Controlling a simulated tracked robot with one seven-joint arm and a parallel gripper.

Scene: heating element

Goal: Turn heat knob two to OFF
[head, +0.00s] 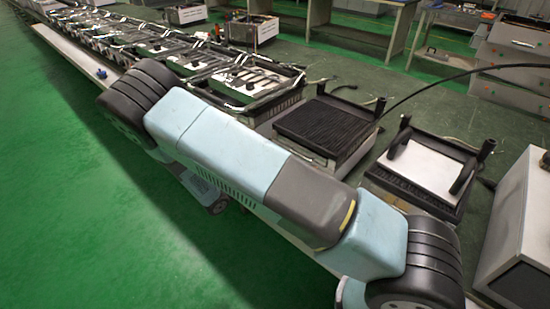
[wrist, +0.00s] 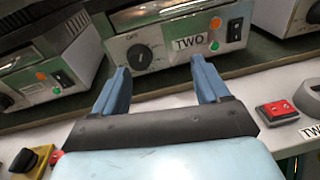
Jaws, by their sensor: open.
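Heat knob two (wrist: 138,57) is a round black knob on the metal front panel of a heating unit, in the wrist view at upper middle. A dial scale surrounds it; its exact pointer direction is too small to tell. A white label reading TWO (wrist: 190,43) is to its right. My gripper (wrist: 160,75) is open and empty, its two blue fingers pointing towards this panel. The knob lies ahead of the gap between the fingers, nearer the left one, and appears apart from both. The gripper is not seen in the head view, where my arm fills the middle.
On the same panel are an orange light (wrist: 215,22), a green light (wrist: 214,45) and a black rocker switch (wrist: 234,29). A similar unit (wrist: 45,80) is at left. A red switch (wrist: 277,112) and a yellow-based button (wrist: 25,160) sit on the near ledge.

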